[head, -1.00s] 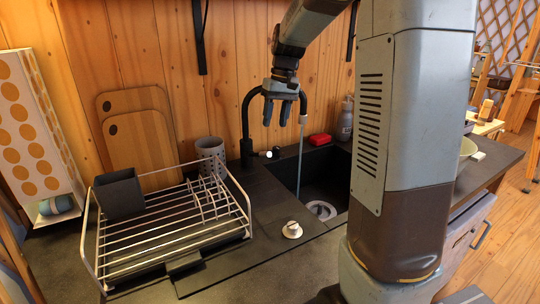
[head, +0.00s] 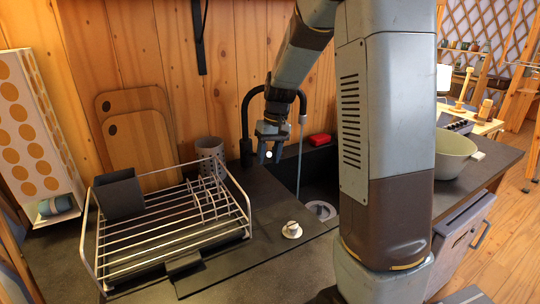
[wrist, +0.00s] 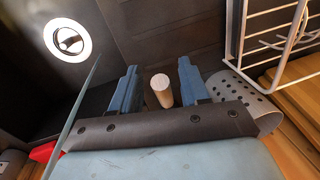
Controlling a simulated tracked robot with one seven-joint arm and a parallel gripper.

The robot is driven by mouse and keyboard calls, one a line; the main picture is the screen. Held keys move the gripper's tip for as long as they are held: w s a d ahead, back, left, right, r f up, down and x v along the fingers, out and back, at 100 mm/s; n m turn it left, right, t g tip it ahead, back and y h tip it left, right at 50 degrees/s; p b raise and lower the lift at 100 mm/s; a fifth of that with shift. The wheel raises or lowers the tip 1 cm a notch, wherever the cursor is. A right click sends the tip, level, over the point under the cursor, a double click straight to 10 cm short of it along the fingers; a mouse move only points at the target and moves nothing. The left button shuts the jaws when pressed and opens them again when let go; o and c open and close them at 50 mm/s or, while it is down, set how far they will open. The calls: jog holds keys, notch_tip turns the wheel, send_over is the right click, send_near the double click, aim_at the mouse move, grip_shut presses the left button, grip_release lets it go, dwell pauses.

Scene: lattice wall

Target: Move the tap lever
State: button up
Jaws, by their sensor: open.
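The black tap (head: 246,125) arches over the sink (head: 318,185). Its lever (head: 268,154) shows as a pale round tip beside the tap. In the wrist view the lever (wrist: 162,90) is a pale cylinder pointing toward the camera, between my two blue fingers. My gripper (head: 266,150) is open at the lever, with a finger on each side; I cannot tell whether either touches it. It also shows in the wrist view (wrist: 160,85). A thin stream of water (head: 299,160) falls from the spout into the sink; part of the tap is hidden behind my gripper.
A wire dish rack (head: 170,225) with a dark holder (head: 120,195) and a perforated grey cup (head: 210,150) stands left of the tap. A white knob (head: 291,229) sits on the counter in front. A red item (head: 320,139) lies behind the sink.

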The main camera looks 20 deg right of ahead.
grip_shut()
dwell(0.3)
dwell(0.3)
